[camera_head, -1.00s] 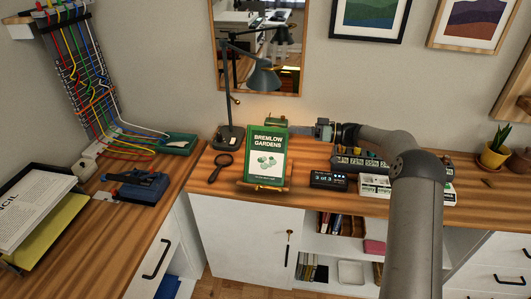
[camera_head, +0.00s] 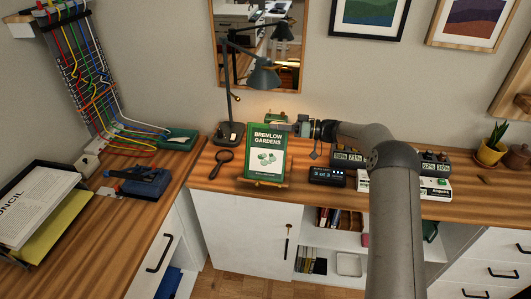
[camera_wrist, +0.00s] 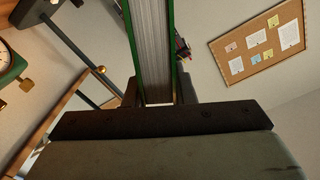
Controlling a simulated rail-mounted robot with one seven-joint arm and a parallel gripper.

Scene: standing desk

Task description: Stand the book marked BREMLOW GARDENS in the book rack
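The green book marked BREMLOW GARDENS (camera_head: 265,150) stands upright, leaning back slightly, on a small wooden stand (camera_head: 266,184) on the desk. Its cover faces the head camera. My gripper (camera_head: 299,128) is at its upper right edge. In the wrist view the book's pale page edges (camera_wrist: 152,50) run between my two dark fingers (camera_wrist: 158,92), one on each side. I cannot tell whether the fingers press on the covers. Books stand on the upper shelf (camera_head: 340,219) below the desk; I cannot make out which thing is the book rack.
More books (camera_head: 311,263) and a white tray (camera_head: 349,265) are on the lower shelf.

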